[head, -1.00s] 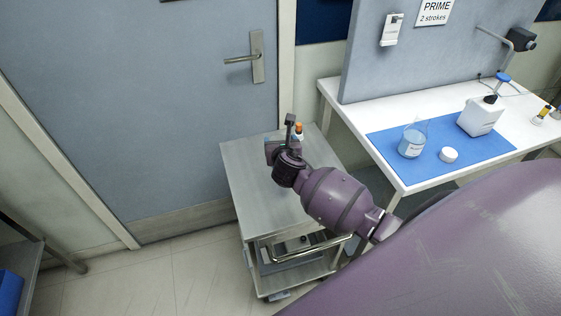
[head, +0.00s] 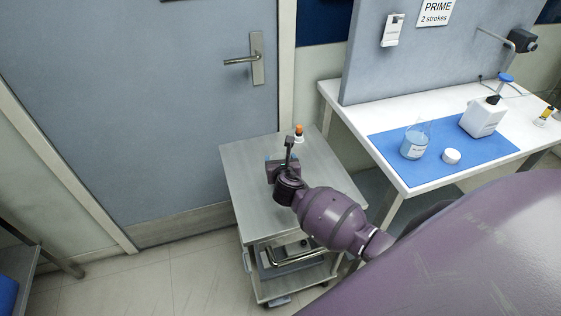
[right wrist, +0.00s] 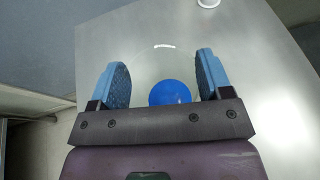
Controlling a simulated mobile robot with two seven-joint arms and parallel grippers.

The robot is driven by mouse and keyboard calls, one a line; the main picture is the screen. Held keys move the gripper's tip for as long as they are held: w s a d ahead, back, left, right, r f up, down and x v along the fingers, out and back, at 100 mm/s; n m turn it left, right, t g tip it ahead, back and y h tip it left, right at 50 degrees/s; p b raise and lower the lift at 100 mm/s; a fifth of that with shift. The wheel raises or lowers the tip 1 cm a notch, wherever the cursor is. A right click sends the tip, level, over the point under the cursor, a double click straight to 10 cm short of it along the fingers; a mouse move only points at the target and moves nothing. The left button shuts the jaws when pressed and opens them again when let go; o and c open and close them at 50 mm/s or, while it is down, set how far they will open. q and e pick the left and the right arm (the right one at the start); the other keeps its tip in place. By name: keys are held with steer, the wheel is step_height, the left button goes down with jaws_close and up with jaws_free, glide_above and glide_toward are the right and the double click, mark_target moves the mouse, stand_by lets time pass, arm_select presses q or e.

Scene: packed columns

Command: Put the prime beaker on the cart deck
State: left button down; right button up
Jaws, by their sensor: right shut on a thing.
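The cart deck (head: 248,200) is a grey metal top in front of the door. My right gripper (head: 277,162) is over the deck's middle. In the right wrist view my right gripper (right wrist: 161,82) has its blue fingers on either side of a clear, round glass vessel (right wrist: 150,58) with something blue in it, apparently the prime beaker. The head view hides that vessel behind my gripper. I cannot tell whether its base touches the deck. My left gripper is not in view.
A small orange-capped bottle (head: 299,133) stands at the deck's back edge. The deck's front left is clear.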

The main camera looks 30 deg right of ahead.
steer(key=o, duration=1)
steer(key=shift+f, duration=0.1)
steer(key=shift+c, duration=0.2)
steer(key=shift+o, duration=1.1)
steer(key=shift+r, duration=0.2)
steer(key=p+v, duration=0.2)
steer(key=v, duration=1)
steer(key=s+f+m+y, duration=0.3)
steer(key=s+m, duration=0.5)
steer(key=m, duration=0.7)
steer(key=s+a+f+m+y, duration=0.1)
steer(key=s+f+m+y, duration=0.1)
steer(key=s+m, duration=0.7)
steer(key=shift+s+a+f+m+g+y, duration=0.2)
steer(key=shift+a+f+m+g+y, duration=0.35)
steer(key=shift+m, duration=2.55)
